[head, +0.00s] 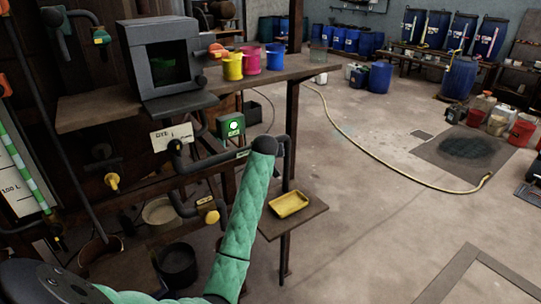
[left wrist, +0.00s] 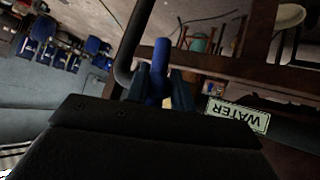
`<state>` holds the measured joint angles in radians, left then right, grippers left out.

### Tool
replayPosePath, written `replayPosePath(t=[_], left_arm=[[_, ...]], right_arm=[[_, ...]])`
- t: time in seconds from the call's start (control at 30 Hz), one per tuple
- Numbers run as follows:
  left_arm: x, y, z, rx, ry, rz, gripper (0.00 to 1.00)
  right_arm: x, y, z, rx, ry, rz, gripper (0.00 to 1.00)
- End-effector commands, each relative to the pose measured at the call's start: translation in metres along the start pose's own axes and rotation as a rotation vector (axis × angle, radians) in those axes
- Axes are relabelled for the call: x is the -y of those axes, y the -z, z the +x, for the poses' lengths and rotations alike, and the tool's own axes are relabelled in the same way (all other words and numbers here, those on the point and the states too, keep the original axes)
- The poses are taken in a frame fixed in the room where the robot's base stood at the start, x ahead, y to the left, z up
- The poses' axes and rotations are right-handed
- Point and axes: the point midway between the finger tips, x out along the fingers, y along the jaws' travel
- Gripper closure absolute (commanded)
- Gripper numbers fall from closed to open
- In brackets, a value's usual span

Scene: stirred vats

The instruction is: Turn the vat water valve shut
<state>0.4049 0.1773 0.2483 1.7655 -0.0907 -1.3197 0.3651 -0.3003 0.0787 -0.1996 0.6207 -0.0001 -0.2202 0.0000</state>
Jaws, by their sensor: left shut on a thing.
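The water valve's blue handle (left wrist: 160,60) stands between the fingers of my left gripper (left wrist: 158,88) in the left wrist view. The gripper is shut on this handle. A WATER sign (left wrist: 238,114) appears upside down to the right of the fingers, and a dark pipe (left wrist: 128,50) curves past on the left. In the head view my green-sleeved left arm reaches up to the pipework below the shelf, and its end hides the gripper and the valve handle. My right gripper is in neither view.
Around the arm are a green box with a lit button (head: 233,125), a DYE 1 sign (head: 171,138) and yellow valve handles (head: 112,181). A yellow tray (head: 290,204) sits on a low stand to the right. Colored pots (head: 250,60) stand on the shelf. Floor at right is open, crossed by a hose (head: 370,170).

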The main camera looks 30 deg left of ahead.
Motion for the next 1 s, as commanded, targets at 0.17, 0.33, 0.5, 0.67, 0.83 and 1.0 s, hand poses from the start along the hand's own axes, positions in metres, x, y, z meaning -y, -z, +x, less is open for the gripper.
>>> replayPosePath(t=[0.17, 0.33, 0.5, 0.67, 0.83, 1.0], left_arm=[[0.0000, 0.0053, -0.0021, 0.047, 0.059, 0.060, 0.99], [0.0000, 0.0049, -0.0020, 0.082, 0.094, 0.094, 0.99], [-0.0004, 0.0051, -0.0023, 0.097, 0.110, 0.112, 0.99], [-0.0004, 0.0051, -0.0025, 0.101, 0.114, 0.116, 0.99], [-0.0004, 0.0054, -0.0026, 0.101, 0.114, 0.116, 0.99], [-0.0005, 0.0054, -0.0026, 0.100, 0.114, 0.116, 0.64]], right_arm=[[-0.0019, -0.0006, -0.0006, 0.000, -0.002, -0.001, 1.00], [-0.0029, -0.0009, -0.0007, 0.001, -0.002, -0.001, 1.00], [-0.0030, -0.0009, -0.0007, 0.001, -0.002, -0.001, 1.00], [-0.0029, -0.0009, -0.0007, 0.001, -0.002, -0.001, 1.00], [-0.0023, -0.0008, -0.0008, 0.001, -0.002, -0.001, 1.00], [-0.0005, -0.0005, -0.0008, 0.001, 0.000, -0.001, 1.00]])
